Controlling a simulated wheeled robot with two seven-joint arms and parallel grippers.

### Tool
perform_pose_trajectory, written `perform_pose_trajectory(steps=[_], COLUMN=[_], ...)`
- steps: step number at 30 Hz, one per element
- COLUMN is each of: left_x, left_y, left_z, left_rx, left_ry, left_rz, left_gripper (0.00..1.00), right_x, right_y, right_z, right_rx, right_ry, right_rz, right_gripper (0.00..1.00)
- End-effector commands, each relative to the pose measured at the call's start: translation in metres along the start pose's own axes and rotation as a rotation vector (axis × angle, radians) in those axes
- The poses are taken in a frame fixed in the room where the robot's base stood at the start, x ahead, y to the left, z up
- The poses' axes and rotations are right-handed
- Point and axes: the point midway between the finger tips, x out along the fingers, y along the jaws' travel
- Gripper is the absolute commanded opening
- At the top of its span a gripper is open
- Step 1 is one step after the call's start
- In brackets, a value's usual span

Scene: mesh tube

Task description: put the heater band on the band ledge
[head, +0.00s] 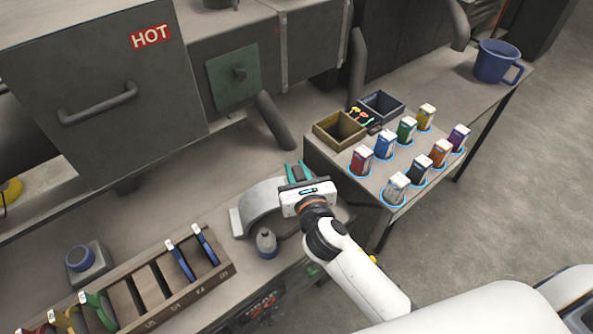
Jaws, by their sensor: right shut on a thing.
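The heater band appears to be the grey curved metal piece (259,203), an arch with a flat flange at its left end. My right gripper (298,172), with teal fingers, is at the band's right end and shut on it. The gripper body hides part of that end. I cannot tell whether the band touches the surface under it. I cannot pick out the band ledge for certain; a grey bench surface (190,190) runs below the machine. My left gripper is not in view.
A slotted wooden rack (222,268) is at lower left. A machine marked HOT (100,100) stands behind.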

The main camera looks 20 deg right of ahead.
Motion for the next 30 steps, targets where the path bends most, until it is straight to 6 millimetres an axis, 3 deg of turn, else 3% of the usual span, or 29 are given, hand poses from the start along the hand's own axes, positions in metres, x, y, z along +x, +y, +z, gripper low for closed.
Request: perform_pose_trajectory(steps=[6,7,11,22,30], left_x=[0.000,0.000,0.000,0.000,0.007], left_y=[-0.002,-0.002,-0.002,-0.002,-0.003], left_z=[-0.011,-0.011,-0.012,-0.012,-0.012], left_rx=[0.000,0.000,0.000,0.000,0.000], left_ry=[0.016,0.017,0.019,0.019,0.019], left_rz=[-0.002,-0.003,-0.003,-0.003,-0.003], left_gripper=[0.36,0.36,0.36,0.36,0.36], right_x=[0.001,0.000,0.000,-0.005,-0.057], right_y=[0.000,0.000,0.000,0.000,0.000], right_z=[-0.001,0.002,0.002,0.000,0.002], right_rx=[0.001,0.000,0.000,-0.001,0.000], right_ry=[0.006,0.000,0.000,-0.001,-0.002], right_rz=[-0.001,0.000,0.000,0.000,-0.002], right_gripper=[0.00,0.25,0.43,0.43,0.43])
